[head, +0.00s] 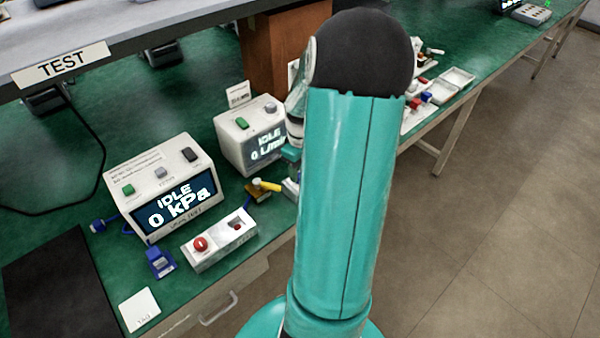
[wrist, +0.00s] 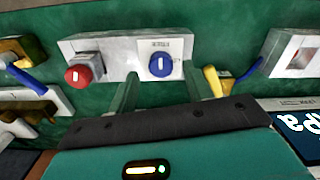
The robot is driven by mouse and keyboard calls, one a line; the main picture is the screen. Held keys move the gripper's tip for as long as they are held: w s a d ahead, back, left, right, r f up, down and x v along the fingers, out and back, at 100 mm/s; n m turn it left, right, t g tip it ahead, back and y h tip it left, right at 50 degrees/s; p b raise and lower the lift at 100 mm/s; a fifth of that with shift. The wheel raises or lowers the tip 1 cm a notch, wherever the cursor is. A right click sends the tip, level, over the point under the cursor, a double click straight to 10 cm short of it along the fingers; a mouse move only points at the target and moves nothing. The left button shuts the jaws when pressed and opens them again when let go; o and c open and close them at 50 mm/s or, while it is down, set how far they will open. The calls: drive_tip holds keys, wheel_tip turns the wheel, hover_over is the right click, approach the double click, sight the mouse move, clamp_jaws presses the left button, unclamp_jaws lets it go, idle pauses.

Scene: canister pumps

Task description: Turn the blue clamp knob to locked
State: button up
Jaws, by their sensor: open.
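The blue clamp knob (wrist: 162,65) shows in the wrist view as a round knob with a white pointer mark, upright in the picture. It sits on a pale plate with small, unreadable lettering, on a long white box (wrist: 118,48). My gripper (wrist: 161,80) is open, its two green fingers apart and empty just below the knob in that view, one toward each side of it. I cannot tell whether they touch the box. In the head view my arm hides the knob and most of the gripper.
A red knob (wrist: 78,75) is on the same box, left of the blue one. A yellow lever (wrist: 212,80) stands close to the right finger. In the head view, two pump units (head: 160,185) and a white box with a red button (head: 203,246) stand on the green bench.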

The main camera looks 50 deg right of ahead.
drive_tip(key=shift+f, duration=1.15)
drive_tip(key=shift+c, duration=0.2)
drive_tip(key=c, duration=0.9)
